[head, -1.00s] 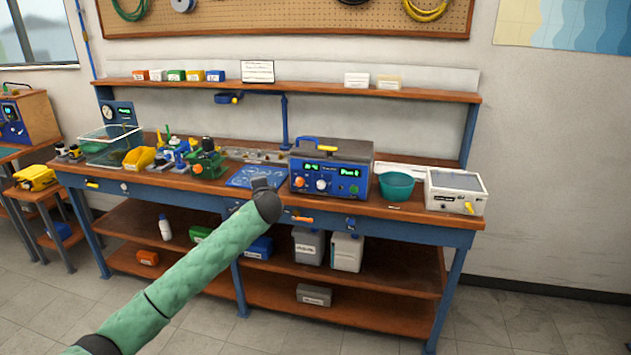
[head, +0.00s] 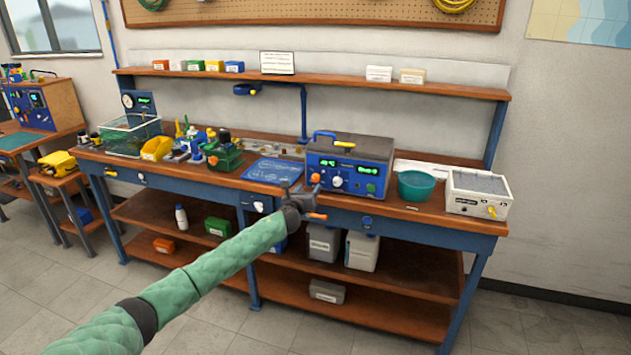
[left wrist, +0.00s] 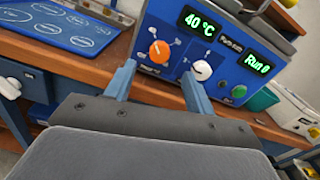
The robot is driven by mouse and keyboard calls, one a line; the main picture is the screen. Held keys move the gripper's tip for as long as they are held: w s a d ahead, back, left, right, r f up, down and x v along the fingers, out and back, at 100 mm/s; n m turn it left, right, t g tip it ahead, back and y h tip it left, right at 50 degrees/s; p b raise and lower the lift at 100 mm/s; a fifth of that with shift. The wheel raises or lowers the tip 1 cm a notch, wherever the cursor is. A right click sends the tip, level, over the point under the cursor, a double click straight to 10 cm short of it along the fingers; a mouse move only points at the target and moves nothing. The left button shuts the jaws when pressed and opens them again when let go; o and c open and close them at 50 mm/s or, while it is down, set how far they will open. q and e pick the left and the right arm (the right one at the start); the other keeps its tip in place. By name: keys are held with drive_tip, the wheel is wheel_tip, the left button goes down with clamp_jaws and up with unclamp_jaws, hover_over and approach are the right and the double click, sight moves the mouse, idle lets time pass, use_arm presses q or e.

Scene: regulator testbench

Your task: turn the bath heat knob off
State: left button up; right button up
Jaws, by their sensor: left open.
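The bath is a blue-fronted box (head: 348,165) with a dark top on the bench. In the left wrist view its displays read 40 °C and Run 0. An orange knob (left wrist: 160,52) sits at the left of its panel, with a white knob (left wrist: 201,70) to its right. The white knob also shows in the head view (head: 337,181). My left gripper (head: 302,186) is open in front of the panel's left part. In the left wrist view, my two fingers (left wrist: 157,75) stand apart below the orange knob, with nothing between them. My right gripper is not in view.
A blue mat (head: 272,171) lies left of the bath. A teal bowl (head: 416,186) and a white device (head: 478,194) stand to its right. An orange handle (head: 317,215) juts from the bench front. A green vise-like tool (head: 224,157) is farther left.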

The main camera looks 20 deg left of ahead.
sight(315, 179)
use_arm(q)
drive_tip(key=w, duration=0.6)
drive_tip(key=shift+d, duration=0.1)
drive_tip(key=shift+w, duration=0.9)
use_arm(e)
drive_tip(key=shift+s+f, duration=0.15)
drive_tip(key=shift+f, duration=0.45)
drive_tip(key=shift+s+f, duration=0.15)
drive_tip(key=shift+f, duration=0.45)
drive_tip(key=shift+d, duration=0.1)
use_arm(q)
drive_tip(key=c, duration=1)
